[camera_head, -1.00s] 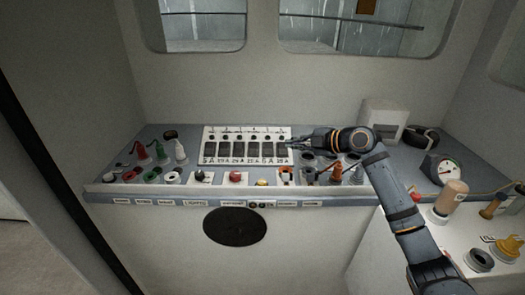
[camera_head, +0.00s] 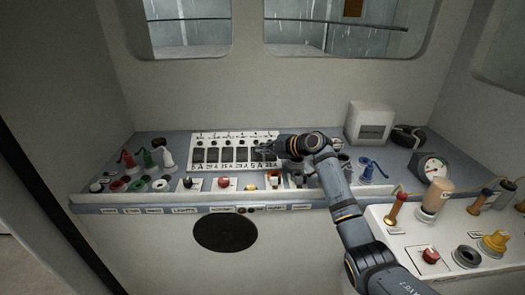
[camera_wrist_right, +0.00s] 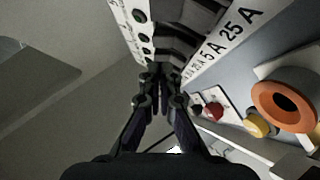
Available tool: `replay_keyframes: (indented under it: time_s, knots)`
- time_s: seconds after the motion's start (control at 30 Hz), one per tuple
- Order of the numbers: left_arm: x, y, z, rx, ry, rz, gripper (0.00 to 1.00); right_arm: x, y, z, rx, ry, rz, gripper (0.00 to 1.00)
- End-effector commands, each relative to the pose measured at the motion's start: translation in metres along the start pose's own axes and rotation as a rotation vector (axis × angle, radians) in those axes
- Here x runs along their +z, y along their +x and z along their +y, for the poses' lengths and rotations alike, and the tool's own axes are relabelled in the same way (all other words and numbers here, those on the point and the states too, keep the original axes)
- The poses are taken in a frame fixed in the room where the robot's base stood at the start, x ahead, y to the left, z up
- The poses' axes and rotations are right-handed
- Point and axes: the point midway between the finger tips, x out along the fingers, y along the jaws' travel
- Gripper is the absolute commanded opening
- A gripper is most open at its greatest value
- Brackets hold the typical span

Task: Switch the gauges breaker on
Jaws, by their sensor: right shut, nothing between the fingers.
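The breaker panel (camera_head: 195,166) is a white plate with a row of dark rocker breakers, standing on the grey-blue dash. It also shows in the right wrist view (camera_wrist_right: 206,57), with dark rockers (camera_wrist_right: 185,38) and printed labels reading 5 A and 25 A. I cannot read which breaker is the gauges one. My right gripper (camera_head: 262,149) is at the right part of the panel. In the right wrist view my right gripper (camera_wrist_right: 162,76) is shut and empty, with its tips close to the rockers; I cannot tell whether they touch. My left gripper is not in view.
Red (camera_head: 127,159), green and white plugs stand left of the panel. A red button (camera_head: 224,183) and a yellow knob (camera_head: 250,186) sit in front. A gauge (camera_head: 433,168) and a white box (camera_head: 370,123) are at the right. A side counter holds more fittings.

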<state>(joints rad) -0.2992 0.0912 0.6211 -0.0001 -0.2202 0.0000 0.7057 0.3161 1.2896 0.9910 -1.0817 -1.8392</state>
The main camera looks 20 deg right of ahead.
Motion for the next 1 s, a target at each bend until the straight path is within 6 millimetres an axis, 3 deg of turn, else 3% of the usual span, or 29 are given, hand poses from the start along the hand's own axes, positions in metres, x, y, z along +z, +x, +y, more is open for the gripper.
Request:
replay_keyframes:
  time_s: [0.2, 0.57, 0.8, 1.0]
  knots:
    - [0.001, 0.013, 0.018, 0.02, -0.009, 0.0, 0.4, 0.016, 0.016, -0.002, 0.0, 0.001, 0.001, 0.0]
    - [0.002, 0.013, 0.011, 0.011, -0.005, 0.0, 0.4, 0.017, 0.017, -0.001, 0.0, 0.001, 0.001, 0.0]
    - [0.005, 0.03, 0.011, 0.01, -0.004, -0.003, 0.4, 0.023, 0.024, 0.001, -0.114, 0.118, 0.003, 0.0]
    - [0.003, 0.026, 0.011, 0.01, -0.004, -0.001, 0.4, 0.023, 0.023, -0.001, -0.12, 0.12, 0.001, 0.0]
